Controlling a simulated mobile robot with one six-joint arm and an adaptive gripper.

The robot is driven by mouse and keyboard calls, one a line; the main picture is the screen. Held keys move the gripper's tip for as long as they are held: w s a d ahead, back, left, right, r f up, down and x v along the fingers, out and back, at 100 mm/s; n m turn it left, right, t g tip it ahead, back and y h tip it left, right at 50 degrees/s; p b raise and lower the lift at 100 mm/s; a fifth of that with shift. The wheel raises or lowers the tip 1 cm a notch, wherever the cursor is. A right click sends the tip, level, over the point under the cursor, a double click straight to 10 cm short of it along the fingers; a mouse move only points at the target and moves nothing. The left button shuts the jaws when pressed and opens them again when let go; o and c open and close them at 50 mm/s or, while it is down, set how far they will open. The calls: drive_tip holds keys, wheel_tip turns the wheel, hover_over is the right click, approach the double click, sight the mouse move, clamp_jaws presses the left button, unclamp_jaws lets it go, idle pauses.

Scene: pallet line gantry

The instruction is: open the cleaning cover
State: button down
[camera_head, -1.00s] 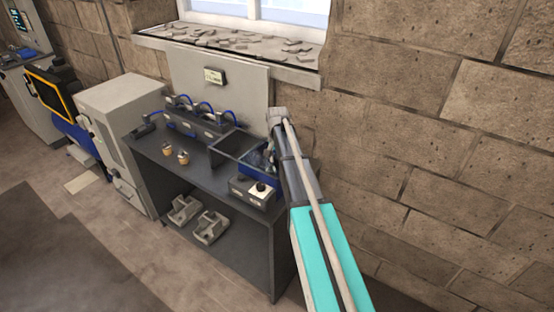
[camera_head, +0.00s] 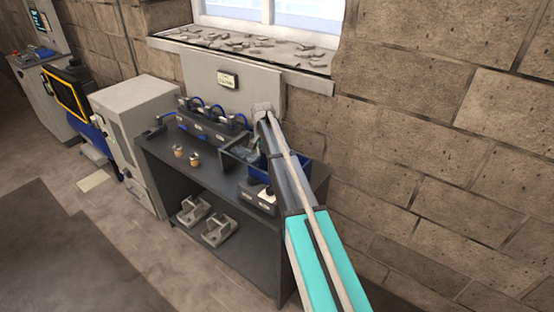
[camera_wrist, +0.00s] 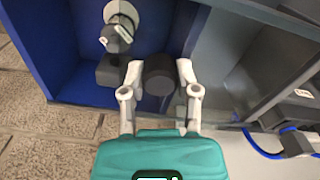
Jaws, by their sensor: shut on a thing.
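My gripper (camera_wrist: 159,68) is shut on a dark round handle (camera_wrist: 159,78), with one pale finger on each side of it. The handle appears to belong to the cleaning cover, a greyish see-through panel (camera_wrist: 218,48) to its right in the wrist view. In the head view the cover (camera_head: 238,153) lies over the left part of a two-part tray on the bench. The blue compartment (camera_head: 292,170) on the right shows uncovered; its blue inside (camera_wrist: 45,45) fills the left of the wrist view. My arm hides the handle and fingertips in the head view.
A small grey box with a white top (camera_head: 258,194) stands at the bench front. Two small tan-topped pieces (camera_head: 187,155) stand left of the tray. A rack with blue cables (camera_head: 210,125) is behind. The brick wall (camera_head: 430,160) is close on the right.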

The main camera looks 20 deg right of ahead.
sight(254, 152)
drive_tip(key=w+a, duration=0.1)
drive_tip(key=w, duration=0.1)
drive_tip(key=w+a, duration=0.2)
drive_tip(key=shift+w+a, duration=0.15)
drive_tip(key=shift+w, duration=0.1)
drive_tip(key=shift+c, duration=1.7)
unclamp_jaws()
drive_tip(key=shift+s, duration=0.1)
